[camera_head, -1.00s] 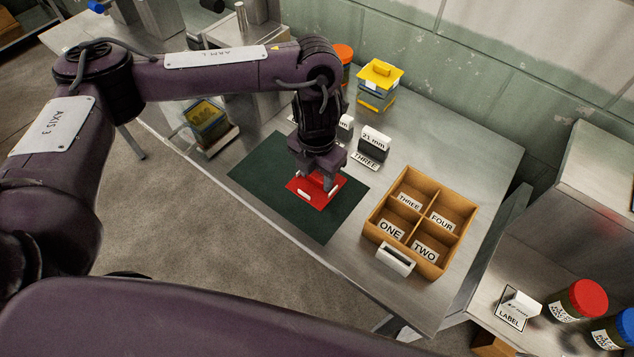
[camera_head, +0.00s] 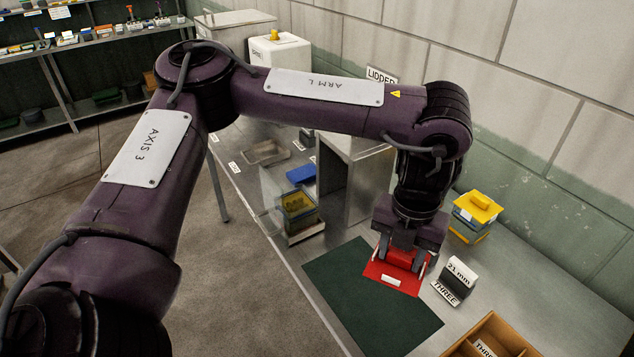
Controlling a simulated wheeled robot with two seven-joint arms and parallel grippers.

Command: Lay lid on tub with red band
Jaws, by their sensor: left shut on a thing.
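A flat red lid (camera_head: 394,283) with a white label on its front part is in my left gripper (camera_head: 405,264). The fingers are shut on its raised red middle. The lid shows over the far right corner of the dark green mat (camera_head: 365,305); I cannot tell how high it is above it. No tub with a red band can be made out. Another tub (camera_head: 298,205) with yellow on top stands behind a clear panel. My right gripper is out of view.
A "21 mm" block (camera_head: 458,272) and a "THREE" card (camera_head: 445,292) stand close right of the lid. A wooden divided box (camera_head: 497,328) is at the lower right. A metal housing (camera_head: 353,180) stands behind the mat. The mat's near part is clear.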

